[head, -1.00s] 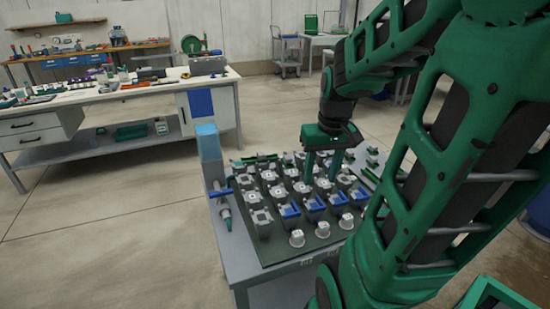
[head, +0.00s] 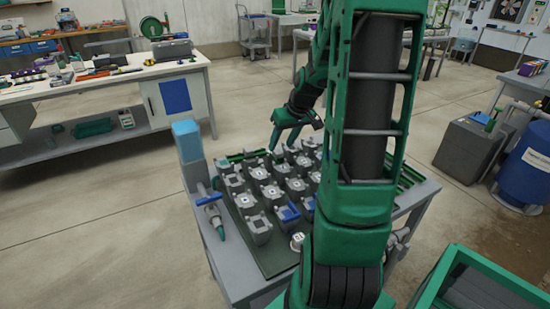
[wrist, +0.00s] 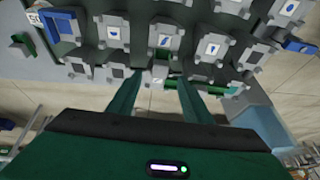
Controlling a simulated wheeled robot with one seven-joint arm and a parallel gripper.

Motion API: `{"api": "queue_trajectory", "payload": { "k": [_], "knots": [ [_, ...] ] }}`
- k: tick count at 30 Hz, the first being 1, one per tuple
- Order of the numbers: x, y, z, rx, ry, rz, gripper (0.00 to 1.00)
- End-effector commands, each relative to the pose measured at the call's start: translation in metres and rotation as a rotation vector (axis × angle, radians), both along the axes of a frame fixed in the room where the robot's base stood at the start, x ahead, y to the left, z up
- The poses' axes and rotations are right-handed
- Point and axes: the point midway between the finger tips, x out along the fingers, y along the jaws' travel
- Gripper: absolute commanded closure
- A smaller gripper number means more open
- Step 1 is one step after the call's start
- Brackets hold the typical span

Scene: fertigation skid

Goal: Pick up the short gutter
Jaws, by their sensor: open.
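My gripper (head: 282,142) is open and points down over the far edge of the skid's board of grey fittings. In the wrist view its two green fingers (wrist: 159,78) stand apart, with a small grey fitting visible between their tips. A green channel-like strip (head: 246,155) lies along the board's far left edge; it may be the short gutter, but I cannot tell for sure. A green strip also shows in the wrist view (wrist: 205,88), partly behind the right finger. Nothing is clearly held. My arm hides much of the board's right side.
Several grey fittings (head: 257,229) fill the board, some with blue parts. A workbench (head: 110,83) is at the back left, a blue tank (head: 528,165) at the right. The floor between is open.

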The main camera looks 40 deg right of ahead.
Motion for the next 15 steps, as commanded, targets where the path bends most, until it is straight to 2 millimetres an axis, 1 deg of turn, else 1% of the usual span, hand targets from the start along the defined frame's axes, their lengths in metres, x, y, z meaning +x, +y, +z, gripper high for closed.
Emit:
{"api": "queue_trajectory", "payload": {
  "k": [4,10,15],
  "knots": [
    [0.003,0.001,-0.009,0.001,0.002,0.001,0.55],
    [0.009,0.002,-0.037,0.003,0.004,-0.001,0.55],
    [0.015,0.001,-0.051,0.001,0.002,-0.001,0.55]
  ]
}}
